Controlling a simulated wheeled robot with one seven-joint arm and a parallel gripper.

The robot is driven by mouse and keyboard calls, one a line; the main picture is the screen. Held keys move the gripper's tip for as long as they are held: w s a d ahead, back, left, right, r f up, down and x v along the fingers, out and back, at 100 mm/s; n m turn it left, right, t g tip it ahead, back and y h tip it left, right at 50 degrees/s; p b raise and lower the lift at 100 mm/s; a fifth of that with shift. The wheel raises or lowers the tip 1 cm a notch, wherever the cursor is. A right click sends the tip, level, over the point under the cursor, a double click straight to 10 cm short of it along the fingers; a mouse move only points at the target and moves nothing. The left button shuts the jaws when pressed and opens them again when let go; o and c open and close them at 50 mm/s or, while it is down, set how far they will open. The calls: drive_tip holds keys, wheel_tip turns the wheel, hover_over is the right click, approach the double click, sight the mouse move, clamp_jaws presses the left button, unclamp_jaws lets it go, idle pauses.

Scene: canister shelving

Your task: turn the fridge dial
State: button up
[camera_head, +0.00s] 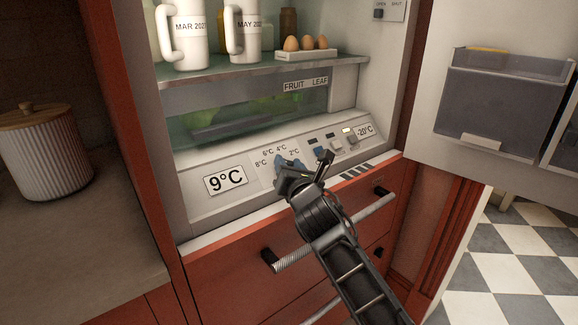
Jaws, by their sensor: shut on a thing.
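The fridge dial (281,163) is a small blue-grey knob on the sloped control panel (200,202) at the bottom of the open fridge. Temperature marks of 8, 6, 4 and 7°C are printed around it. A display (226,181) left of it reads 9°C. My gripper (294,171) reaches in from the lower right and is shut on the dial. The fingers hide much of the dial, so I cannot tell which mark it points to.
Switches (337,146) and a -20°C label (365,131) are right of the dial. A drawer handle (340,228) lies below the panel beside my arm. The open fridge door (500,150) stands right. Jugs (183,35) and eggs (307,43) sit on the shelf above.

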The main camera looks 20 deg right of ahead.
drive_tip(key=c, duration=0.5)
drive_tip(key=shift+o, duration=0.2)
